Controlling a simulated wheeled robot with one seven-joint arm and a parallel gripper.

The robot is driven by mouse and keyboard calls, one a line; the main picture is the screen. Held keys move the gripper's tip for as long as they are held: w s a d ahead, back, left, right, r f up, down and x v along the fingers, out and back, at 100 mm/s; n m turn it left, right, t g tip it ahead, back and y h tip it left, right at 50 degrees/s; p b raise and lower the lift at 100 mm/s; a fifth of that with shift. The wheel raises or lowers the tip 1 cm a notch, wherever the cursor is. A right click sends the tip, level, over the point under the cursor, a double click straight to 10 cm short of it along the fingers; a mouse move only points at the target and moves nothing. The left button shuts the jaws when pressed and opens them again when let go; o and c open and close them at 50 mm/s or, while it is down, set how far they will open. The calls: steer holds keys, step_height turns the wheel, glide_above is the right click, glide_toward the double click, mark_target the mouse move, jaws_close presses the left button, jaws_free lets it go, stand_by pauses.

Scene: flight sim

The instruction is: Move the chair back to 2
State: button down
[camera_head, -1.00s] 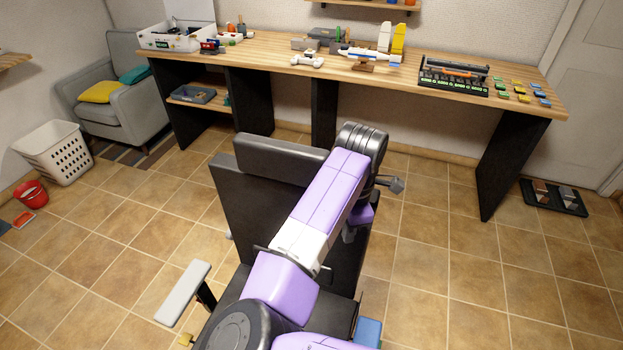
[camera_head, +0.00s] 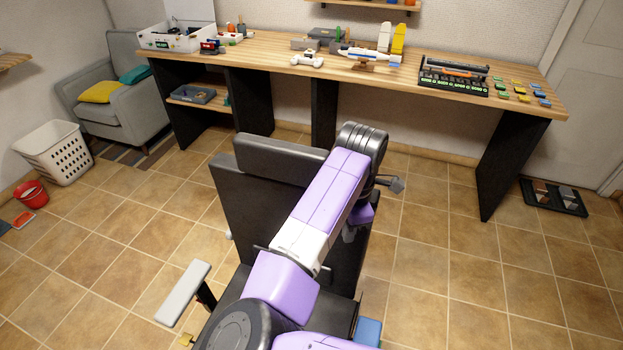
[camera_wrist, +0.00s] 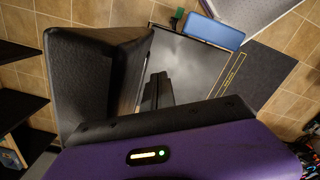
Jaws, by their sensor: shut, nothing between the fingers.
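The chair is black; its upright backrest (camera_head: 236,190), headrest pad (camera_head: 280,155) and seat (camera_head: 233,285) show in the head view, partly hidden behind my arm. A pale grey armrest (camera_head: 183,292) is at its left, and a blue pad (camera_head: 367,331) is at its lower right. In the wrist view the backrest (camera_wrist: 85,80) is at left and the blue pad (camera_wrist: 215,30) at the top. My gripper (camera_wrist: 155,88) is shut and empty, pointing toward the chair; contact cannot be told. No number 2 is readable.
A long wooden desk (camera_head: 290,68) with models and trays stands along the back wall. A grey armchair (camera_head: 130,112), a white basket (camera_head: 55,152) and a red bucket (camera_head: 31,194) are at left. Pedals (camera_head: 555,197) lie at right. Tiled floor is clear on both sides of the chair.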

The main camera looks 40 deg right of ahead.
steer(key=shift+w+d+f+p, duration=0.65)
steer(key=shift+w+d, duration=2.6)
steer(key=shift+d, duration=1.8)
steer(key=s+a+r+p, duration=0.3)
steer(key=a+p, duration=0.3)
steer(key=p, duration=0.2)
steer(key=shift+s+r+p, duration=0.2)
steer(key=shift+s+p, duration=0.15)
steer(key=shift+s, duration=0.05)
